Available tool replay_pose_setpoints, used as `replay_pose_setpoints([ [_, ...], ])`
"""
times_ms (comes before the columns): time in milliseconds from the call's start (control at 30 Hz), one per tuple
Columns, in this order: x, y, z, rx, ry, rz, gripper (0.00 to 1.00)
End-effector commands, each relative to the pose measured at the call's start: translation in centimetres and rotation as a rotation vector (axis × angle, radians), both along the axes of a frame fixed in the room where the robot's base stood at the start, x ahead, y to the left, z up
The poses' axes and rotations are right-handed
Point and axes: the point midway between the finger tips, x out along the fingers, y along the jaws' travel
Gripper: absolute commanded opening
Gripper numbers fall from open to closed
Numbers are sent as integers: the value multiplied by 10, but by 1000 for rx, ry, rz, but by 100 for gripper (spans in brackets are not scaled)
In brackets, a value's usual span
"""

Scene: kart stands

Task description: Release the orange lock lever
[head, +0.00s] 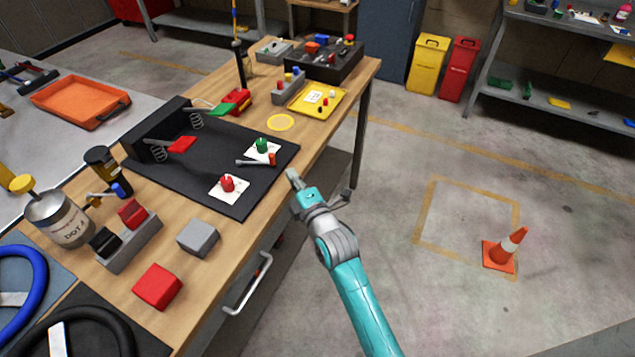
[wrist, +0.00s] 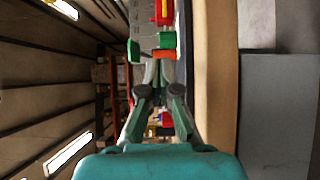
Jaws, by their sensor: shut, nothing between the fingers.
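The orange lock lever (head: 273,159) appears to be the small orange-ended grey bar on the black pedal board. It lies beside the green knob (head: 262,145) on a white plate. A red knob (head: 228,184) stands on another white plate nearer me. My gripper (head: 292,176) is shut and empty, off the board's right corner near the bench edge, apart from the lever. In the wrist view an orange piece (wrist: 164,54) shows just beyond the shut fingertips, with green behind it. How far away it is there, I cannot tell.
The black board (head: 190,182) carries red and green pedals with springs. A grey block (head: 198,238) and a red block (head: 158,287) sit toward the near end. A yellow tray (head: 335,104) lies further back. The floor right of the bench is clear up to an orange cone (head: 504,249).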

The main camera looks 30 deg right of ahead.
Motion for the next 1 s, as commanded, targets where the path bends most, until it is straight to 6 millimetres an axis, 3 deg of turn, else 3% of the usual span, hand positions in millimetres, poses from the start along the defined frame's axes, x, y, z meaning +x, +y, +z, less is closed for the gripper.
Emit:
replay_pose_setpoints([
  [400,-34,-41,0,1,1,-3,0],
  [1000,-42,-48,0,0,0,0,0],
])
